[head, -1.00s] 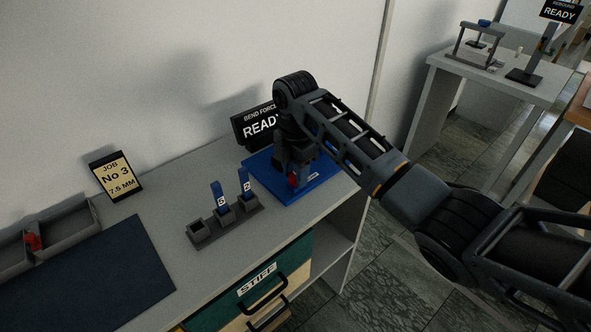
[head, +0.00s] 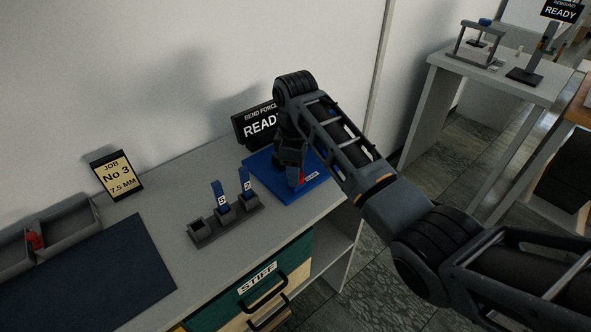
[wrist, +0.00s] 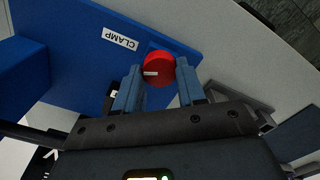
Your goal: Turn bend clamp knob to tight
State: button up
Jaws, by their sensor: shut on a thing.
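The red clamp knob (wrist: 159,68) sits on a blue base plate (wrist: 75,68), beside a white CLAMP label (wrist: 120,38). A pale pointer mark on the knob's face points left in the wrist view. My gripper (wrist: 158,66) is shut on the knob, one blue-grey fingertip on each side. In the head view, a red sliver of the knob (head: 302,175) shows beside my dark wrist on the blue plate (head: 282,187). My arm hides part of the bend rig, and the fingertips are hard to make out there.
A BEND FORCE sign reading READY (head: 258,124) stands behind the rig. A dark rack (head: 225,224) with blue strips is left of the plate. A job card (head: 117,174), dark mat (head: 90,270) and grey bin (head: 60,232) lie further left. Another bench (head: 490,75) stands far right.

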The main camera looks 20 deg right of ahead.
jog(key=m, duration=0.5)
jog(key=shift+m, duration=0.3)
jog(key=m, duration=0.5)
jog(key=shift+w+r, duration=0.1)
jog(key=m, duration=0.5)
jog(key=shift+d+m, duration=0.1)
jog(key=shift+m, duration=0.3)
jog(key=m, duration=0.5)
jog(key=shift+d, duration=0.1)
jog(key=shift+m, duration=0.4)
jog(key=o, duration=1.1)
jog(key=shift+c, duration=0.2)
